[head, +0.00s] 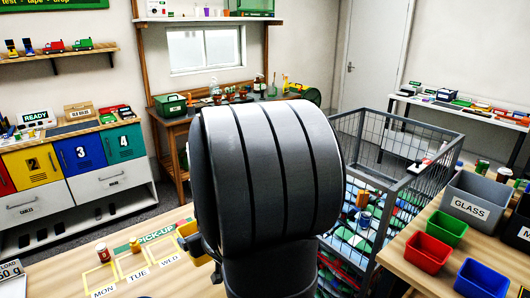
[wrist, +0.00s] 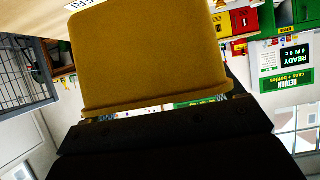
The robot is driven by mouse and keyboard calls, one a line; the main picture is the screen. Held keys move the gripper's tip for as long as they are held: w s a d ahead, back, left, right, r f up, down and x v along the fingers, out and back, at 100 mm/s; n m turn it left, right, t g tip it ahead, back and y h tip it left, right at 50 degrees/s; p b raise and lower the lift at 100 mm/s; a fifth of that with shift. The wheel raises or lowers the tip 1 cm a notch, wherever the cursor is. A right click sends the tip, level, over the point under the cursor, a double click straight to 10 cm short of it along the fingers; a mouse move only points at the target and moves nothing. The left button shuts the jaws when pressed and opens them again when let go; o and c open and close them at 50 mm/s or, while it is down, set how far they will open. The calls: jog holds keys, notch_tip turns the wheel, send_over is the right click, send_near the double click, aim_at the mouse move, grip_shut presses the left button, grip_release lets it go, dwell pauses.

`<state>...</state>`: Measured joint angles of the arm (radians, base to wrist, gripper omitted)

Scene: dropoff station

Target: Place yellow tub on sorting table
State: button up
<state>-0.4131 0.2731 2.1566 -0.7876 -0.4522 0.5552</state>
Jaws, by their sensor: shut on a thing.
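The yellow tub (wrist: 155,58) fills the upper middle of the wrist view, with its rim against my gripper (wrist: 158,125). My gripper is shut on it. In the head view the tub (head: 190,240) shows only in part, left of my large grey arm link, above or near the pick-up table (head: 60,278); I cannot tell whether it touches. The wooden table with the grey GLASS bin (head: 474,197), at the right of the head view, looks like the sorting table (head: 412,254). My arm hides much of the middle.
A wire cage (head: 394,195) with mixed items stands left of the bin table. That table carries a green bin (head: 447,229), a red bin (head: 428,252), a blue bin (head: 482,279) and a dark bin. A can (head: 103,252) stands on the pick-up table by the day squares.

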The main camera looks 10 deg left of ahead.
jog(key=w+d+f+m+t+h, duration=0.1)
jog(key=w+d+f+m+h, duration=0.1)
jog(key=w+d, duration=0.5)
jog(key=w+d+f+m+t+h, duration=0.1)
jog(key=w+d, duration=0.6)
jog(key=d, duration=1.1)
jog(key=shift+d+f+m+t+h, duration=0.35)
jog(key=shift+f+m+h, duration=0.3)
jog(key=shift+m+h, duration=0.4)
jog(key=shift+a, duration=0.15)
jog(key=s+a+r+n+g+y, duration=0.1)
jog(key=s+a+r+n+y, duration=0.2)
jog(key=a, duration=0.6)
jog(key=s+a+r+n+g+y, duration=0.2)
jog(key=s+a, duration=0.3)
jog(key=a, duration=0.3)
jog(key=shift+s+a+f, duration=0.1)
jog(key=shift+a+f, duration=5.6)
jog(key=shift+a, duration=0.25)
